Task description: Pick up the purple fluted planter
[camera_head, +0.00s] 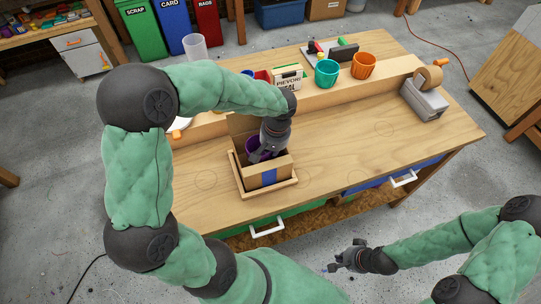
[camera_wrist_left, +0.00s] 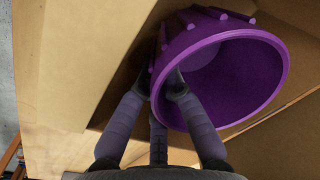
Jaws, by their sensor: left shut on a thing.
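The purple fluted planter (camera_wrist_left: 262,62) lies tilted in an open cardboard box (camera_head: 265,172), its mouth turned toward the left wrist camera. In the head view only a bit of purple (camera_head: 253,144) shows beside my left gripper (camera_head: 264,153), which reaches down into the box. My left gripper (camera_wrist_left: 158,85) is shut on the planter's rim and wall, with one finger inside the mouth and another outside. Whether the planter touches the box floor is hidden. My right gripper (camera_head: 342,257) is empty, its fingers spread, in front of the bench and away from the planter.
The box stands in a shallow wooden tray (camera_head: 270,193) on the workbench (camera_head: 350,160). Behind are a raised ledge (camera_head: 325,98), a teal pot (camera_head: 327,73) and an orange pot (camera_head: 363,65). The bench right of the box is clear.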

